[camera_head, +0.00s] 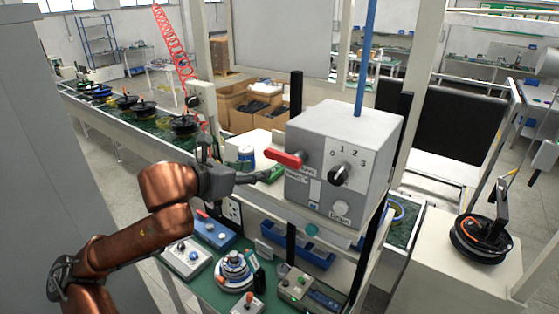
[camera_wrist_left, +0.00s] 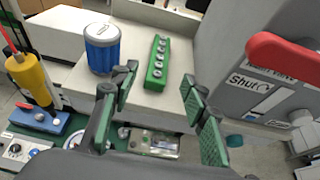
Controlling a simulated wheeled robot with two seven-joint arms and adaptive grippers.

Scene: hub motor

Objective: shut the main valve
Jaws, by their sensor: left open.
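The main valve's red lever handle (camera_head: 285,158) is on the left face of a grey control box (camera_head: 320,130). It points left in the head view, and in the wrist view the red handle (camera_wrist_left: 285,55) is at the upper right, above a label reading "Shut" (camera_wrist_left: 248,83). My left gripper (camera_head: 262,178) is just below and left of the handle, apart from it. In the wrist view my left gripper (camera_wrist_left: 165,105) is open, with green pads and nothing between them; the handle is outside the right finger. My right gripper is not in view.
The box also has a numbered black knob (camera_head: 340,174) and a white button (camera_head: 340,208). A blue-and-white container (camera_wrist_left: 102,48) and a green block with sockets (camera_wrist_left: 159,62) stand on the shelf beyond the fingers. Small switch boxes (camera_head: 185,257) are on the green bench below.

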